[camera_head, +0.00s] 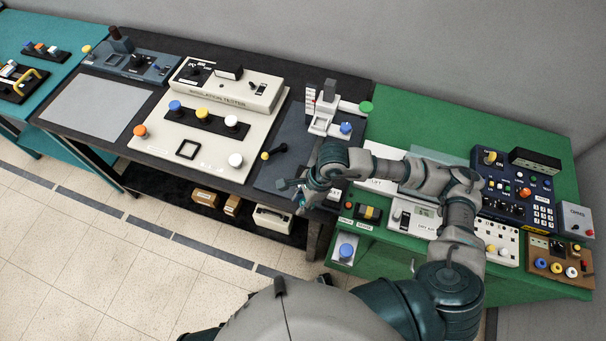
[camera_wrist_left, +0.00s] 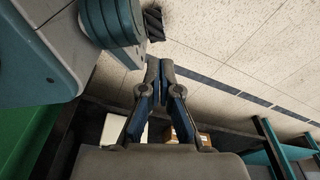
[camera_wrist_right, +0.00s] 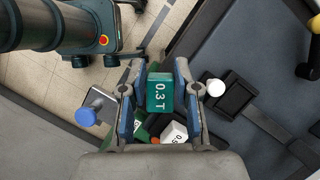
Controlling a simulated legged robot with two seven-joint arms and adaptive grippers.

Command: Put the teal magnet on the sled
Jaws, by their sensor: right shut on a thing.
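The teal magnet (camera_wrist_right: 160,93), a block marked 0.3 T, is between the fingers of my right gripper (camera_wrist_right: 161,80) in the right wrist view. That gripper is shut on it. In the head view my right gripper (camera_head: 293,190) hangs near the front edge of the dark bench; the magnet is hard to make out there. A black block on a rail with a white knob, likely the sled (camera_wrist_right: 233,94), lies right of the magnet, apart from it. In the head view my arm seems to hide it. My left gripper (camera_wrist_left: 159,72) has its fingertips together, empty, over the floor.
A white block (camera_wrist_right: 173,134) and a blue knob (camera_wrist_right: 86,117) lie below and left of the magnet in the right wrist view. A black handle with a yellow knob (camera_head: 265,156) is on the dark bench. The green bench (camera_head: 420,255) holds several instruments.

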